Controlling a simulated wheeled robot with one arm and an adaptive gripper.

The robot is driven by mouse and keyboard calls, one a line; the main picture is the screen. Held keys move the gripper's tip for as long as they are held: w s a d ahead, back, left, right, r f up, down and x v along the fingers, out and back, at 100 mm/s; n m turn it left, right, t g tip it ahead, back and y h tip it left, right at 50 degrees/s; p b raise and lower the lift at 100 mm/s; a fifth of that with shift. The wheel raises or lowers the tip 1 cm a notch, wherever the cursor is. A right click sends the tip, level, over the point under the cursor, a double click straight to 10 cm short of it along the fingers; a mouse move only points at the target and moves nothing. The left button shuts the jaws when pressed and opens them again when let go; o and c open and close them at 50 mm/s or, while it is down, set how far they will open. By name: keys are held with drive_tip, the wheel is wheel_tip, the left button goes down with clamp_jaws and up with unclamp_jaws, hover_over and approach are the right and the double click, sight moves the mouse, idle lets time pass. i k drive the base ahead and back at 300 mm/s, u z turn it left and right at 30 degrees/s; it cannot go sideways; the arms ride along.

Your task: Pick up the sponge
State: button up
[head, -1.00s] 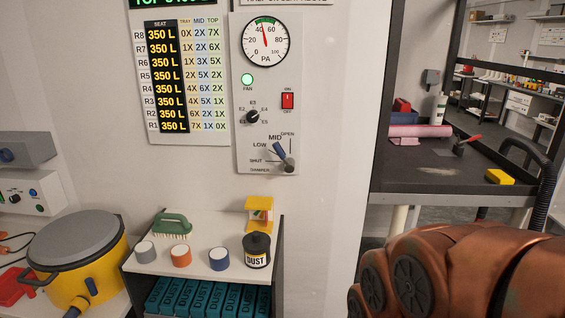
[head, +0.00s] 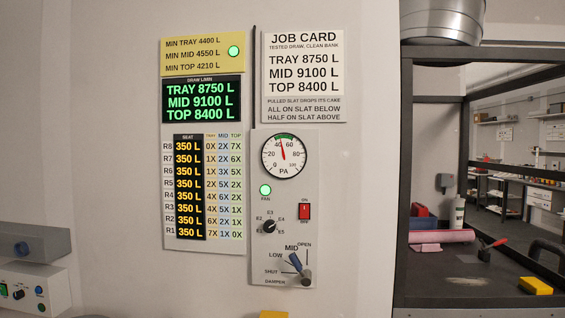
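A yellow block (head: 535,286) that looks like a sponge lies on the dark bench (head: 465,296) at the lower right of the head view. Another yellow thing (head: 273,315) shows only its top at the bottom edge, below the control panel, and I cannot tell what it is from this frame. My gripper is not in view, so I cannot see whether it holds anything.
A control panel (head: 284,255) with gauge, switch and damper lever is on the wall. A pink roll (head: 441,236), a white bottle (head: 458,213) and a red-handled tool (head: 490,247) are on the bench. Dark frame posts enclose the bench. A metal drum (head: 441,20) sits above.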

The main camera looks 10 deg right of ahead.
sight(533, 286)
drive_tip(key=z, duration=1.45)
drive_tip(key=i, duration=1.55)
drive_tip(key=u, duration=0.5)
